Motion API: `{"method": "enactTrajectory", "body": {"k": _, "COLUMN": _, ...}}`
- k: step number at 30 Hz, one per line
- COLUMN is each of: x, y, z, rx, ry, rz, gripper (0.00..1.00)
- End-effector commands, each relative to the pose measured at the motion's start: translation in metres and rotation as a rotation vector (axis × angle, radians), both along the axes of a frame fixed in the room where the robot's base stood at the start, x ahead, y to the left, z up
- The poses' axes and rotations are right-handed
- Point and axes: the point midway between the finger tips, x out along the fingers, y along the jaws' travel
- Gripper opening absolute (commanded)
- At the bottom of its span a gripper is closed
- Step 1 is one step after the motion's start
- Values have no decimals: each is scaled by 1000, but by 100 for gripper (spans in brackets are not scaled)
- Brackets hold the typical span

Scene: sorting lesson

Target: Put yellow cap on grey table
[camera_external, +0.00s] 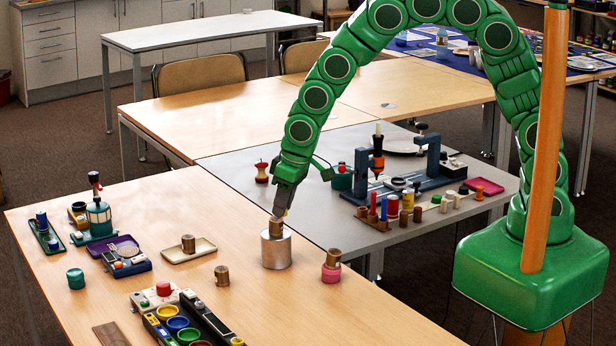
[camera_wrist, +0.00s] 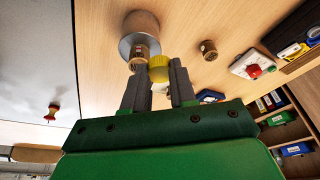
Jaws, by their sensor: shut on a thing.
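My gripper (camera_wrist: 158,80) is shut on a small yellow cap (camera_wrist: 158,67), which sits between the fingertips in the wrist view. In the external view my gripper (camera_external: 281,211) is just above a silver cylinder with a brown-gold top (camera_external: 276,250) on the wooden table; the cap is mostly hidden there. The cylinder also shows in the wrist view (camera_wrist: 140,28), close beside the cap; whether they touch I cannot tell. The grey table (camera_external: 225,172) stands behind the wooden table, and a pale grey surface fills the left of the wrist view (camera_wrist: 38,60).
On the grey table are an apple core (camera_external: 262,172), a blue stand (camera_external: 427,160) and several small pegs. The wooden table (camera_external: 200,285) holds a pink jar with a brown top (camera_external: 331,268), a brown cap (camera_external: 222,276), and trays. The grey table's near left part is clear.

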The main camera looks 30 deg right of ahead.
Motion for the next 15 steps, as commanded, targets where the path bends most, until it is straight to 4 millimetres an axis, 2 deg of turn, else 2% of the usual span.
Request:
{"method": "enactTrajectory", "body": {"k": 3, "x": 29, "y": -19, "z": 5, "rx": 2, "ry": -1, "rz": -44, "gripper": 0}}
{"method": "enactTrajectory", "body": {"k": 15, "x": 111, "y": -93, "z": 21, "rx": 1, "ry": 0, "rz": -176, "gripper": 0}}
